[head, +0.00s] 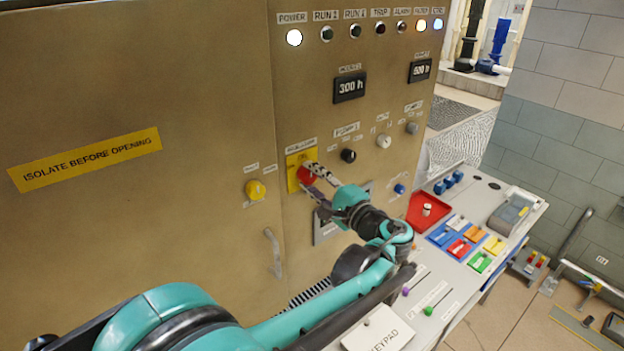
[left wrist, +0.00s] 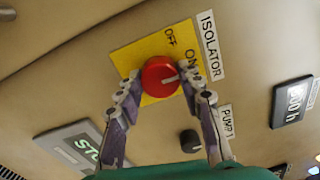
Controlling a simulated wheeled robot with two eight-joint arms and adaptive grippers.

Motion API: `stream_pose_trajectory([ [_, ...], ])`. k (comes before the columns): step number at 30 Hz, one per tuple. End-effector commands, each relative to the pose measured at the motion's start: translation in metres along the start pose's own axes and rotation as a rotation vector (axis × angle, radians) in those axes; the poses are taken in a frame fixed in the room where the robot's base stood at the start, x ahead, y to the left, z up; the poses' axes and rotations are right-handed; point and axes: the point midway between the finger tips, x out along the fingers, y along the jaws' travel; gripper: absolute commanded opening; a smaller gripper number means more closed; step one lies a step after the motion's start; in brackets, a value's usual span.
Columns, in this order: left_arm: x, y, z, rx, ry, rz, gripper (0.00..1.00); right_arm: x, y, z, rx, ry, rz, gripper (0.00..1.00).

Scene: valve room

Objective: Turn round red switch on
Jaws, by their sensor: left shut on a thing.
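The round red switch (left wrist: 160,77) sits on a yellow plate (left wrist: 140,50) labelled ISOLATOR, with OFF and ON marks. A pale pointer line on its face points toward the ON side in the left wrist view. In the head view the red switch (head: 305,174) is partly hidden by my fingers. My left gripper (left wrist: 163,88) is shut on the switch, one finger on each side; it also shows in the head view (head: 314,180). My right gripper is not in view.
A metal handle (head: 272,252) sticks out below. A desk with a red tray (head: 413,222) and coloured switches stands to the right.

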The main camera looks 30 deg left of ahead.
Motion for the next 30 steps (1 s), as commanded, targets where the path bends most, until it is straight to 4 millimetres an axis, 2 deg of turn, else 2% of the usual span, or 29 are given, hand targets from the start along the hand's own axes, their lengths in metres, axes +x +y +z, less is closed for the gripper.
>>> stream_pose_trajectory([
  [6, 0.000, 0.000, 0.000, 0.002, 0.001, 0.001, 0.08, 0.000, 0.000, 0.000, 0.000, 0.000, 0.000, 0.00],
  [7, 0.000, 0.000, 0.000, 0.001, 0.001, 0.001, 0.39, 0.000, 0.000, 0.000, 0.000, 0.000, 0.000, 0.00],
  [9, 0.000, 0.000, 0.000, 0.001, 0.001, 0.001, 0.58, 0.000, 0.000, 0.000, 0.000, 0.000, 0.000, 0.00],
  [20, -0.003, 0.000, 0.000, 0.000, 0.001, 0.000, 0.58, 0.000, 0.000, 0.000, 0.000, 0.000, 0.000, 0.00],
  [23, -0.015, 0.000, -0.001, 0.000, 0.004, 0.000, 0.58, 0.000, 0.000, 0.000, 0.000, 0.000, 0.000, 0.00],
  [30, -0.066, 0.000, -0.002, 0.000, 0.006, 0.000, 0.58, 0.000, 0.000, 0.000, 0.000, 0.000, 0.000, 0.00],
])
